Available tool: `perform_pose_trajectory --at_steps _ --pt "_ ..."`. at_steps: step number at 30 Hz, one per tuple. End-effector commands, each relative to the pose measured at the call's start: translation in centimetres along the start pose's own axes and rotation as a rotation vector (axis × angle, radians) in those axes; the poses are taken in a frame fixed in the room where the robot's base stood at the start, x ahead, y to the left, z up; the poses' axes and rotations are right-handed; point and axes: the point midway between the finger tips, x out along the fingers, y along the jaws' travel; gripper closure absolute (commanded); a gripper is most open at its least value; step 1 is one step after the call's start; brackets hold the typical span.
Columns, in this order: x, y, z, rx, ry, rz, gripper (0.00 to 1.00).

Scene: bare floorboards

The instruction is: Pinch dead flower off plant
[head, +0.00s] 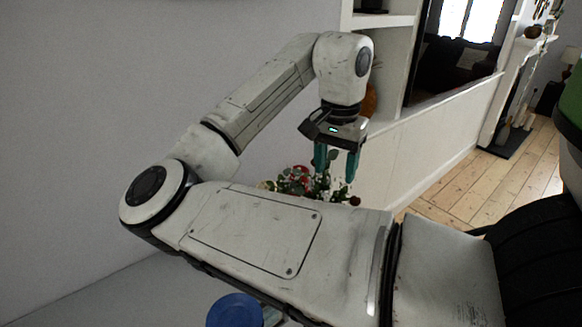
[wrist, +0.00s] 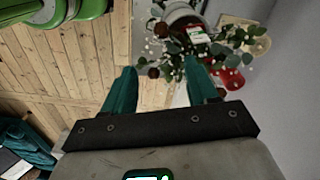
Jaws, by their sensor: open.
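A leafy plant with red and white flowers (head: 299,178) stands behind my arm's near link, which hides its lower part. The plant also shows at the top of the wrist view (wrist: 205,52). A brown, withered-looking flower head (wrist: 154,72) shows between my fingertips, nearer the left finger; contact cannot be told. A second brown head (wrist: 160,28) sits farther up. In the head view a dark brown-red head (head: 354,200) shows just below the right finger. My gripper (head: 336,172) is open, its teal fingers pointing down at the plant; it also shows in the wrist view (wrist: 160,66).
A white half wall (head: 440,140) and shelf stand behind my gripper, with an orange-brown rounded object (head: 370,101) close behind it. A grey wall is at left. A blue round object (head: 235,310) lies low in front. Bare floorboards (head: 490,190) are clear at right.

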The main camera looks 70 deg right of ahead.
Motion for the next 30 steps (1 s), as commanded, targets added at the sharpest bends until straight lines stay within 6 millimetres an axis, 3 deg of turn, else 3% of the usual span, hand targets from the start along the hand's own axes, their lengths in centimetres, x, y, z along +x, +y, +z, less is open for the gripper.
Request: perform_pose_trajectory --at_steps 8,21,30 --pt "0.8 0.1 0.5 0.007 -0.039 -0.001 0.42" --pt "7.9 0.1 0.7 0.007 -0.035 -0.001 0.42" --pt "10.3 0.0 0.8 0.008 -0.034 -0.003 0.42"
